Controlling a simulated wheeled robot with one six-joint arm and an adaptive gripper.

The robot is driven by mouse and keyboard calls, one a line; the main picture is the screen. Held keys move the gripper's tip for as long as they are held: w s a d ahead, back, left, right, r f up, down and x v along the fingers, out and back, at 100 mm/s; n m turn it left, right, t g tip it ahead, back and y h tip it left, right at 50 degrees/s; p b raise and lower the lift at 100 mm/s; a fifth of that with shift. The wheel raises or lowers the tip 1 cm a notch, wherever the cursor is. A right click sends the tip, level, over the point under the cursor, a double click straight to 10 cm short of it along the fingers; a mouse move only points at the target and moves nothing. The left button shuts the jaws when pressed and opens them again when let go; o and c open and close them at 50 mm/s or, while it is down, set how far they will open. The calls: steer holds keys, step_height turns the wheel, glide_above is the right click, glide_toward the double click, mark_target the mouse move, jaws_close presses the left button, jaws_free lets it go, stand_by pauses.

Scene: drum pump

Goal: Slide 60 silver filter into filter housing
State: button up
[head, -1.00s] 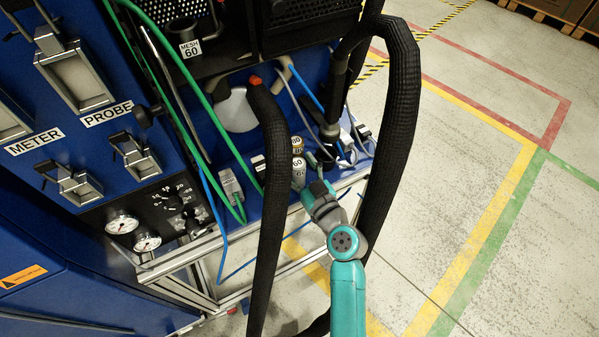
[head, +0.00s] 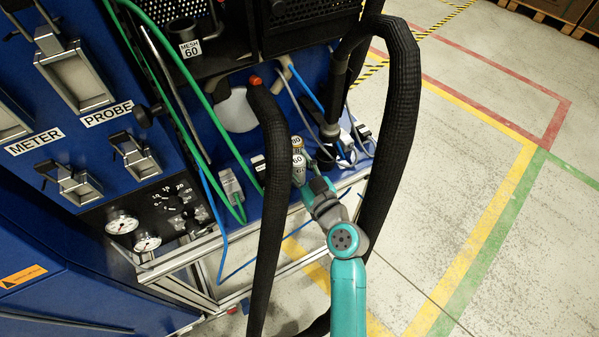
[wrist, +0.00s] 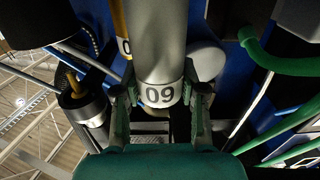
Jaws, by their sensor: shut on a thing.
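The silver filter (head: 299,172) is a grey cylinder with a white band marked 60. My gripper (head: 312,184) is shut on it, beside the black hose in the head view. In the wrist view, the silver filter (wrist: 160,45) stands between the two fingers of my gripper (wrist: 162,98), and its number reads upside down. A dark round fitting labelled MESH 60 (head: 188,42) is at the upper left of the head view. It may be the filter housing; its opening is not clear to see.
A brass-coloured filter (wrist: 121,28) stands close behind the silver one. Thick black hoses (head: 393,130) hang on both sides of my wrist. Green hoses (head: 190,85) and blue lines cross the blue panel. Open floor (head: 450,180) lies to the right.

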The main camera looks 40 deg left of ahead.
steer(key=shift+r, duration=5)
steer(key=v, duration=1.2)
steer(key=shift+f, duration=0.1)
